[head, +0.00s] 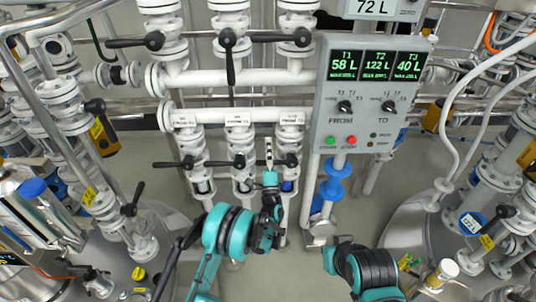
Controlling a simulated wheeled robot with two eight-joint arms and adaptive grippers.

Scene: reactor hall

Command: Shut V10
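The lower row of the pipe rack has three valves under small white labels. The right label (292,118) appears to read V10, though the print is tiny. The black lever (285,161) below it lies about level, crosswise to its vertical pipe, pointing left from the valve. My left gripper (268,153) points up at this lever's left part, its thin fingers overlapping the lever in the picture. I cannot tell whether they touch it or how far apart they are. My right gripper (328,241) is low by the panel post, its fingers unclear.
The other lower levers (187,163) (239,160) also lie crosswise. In the upper row, the middle lever (230,62) hangs down along its pipe. A control panel (372,95) stands right of the rack on a post. Tanks with valves stand at both sides.

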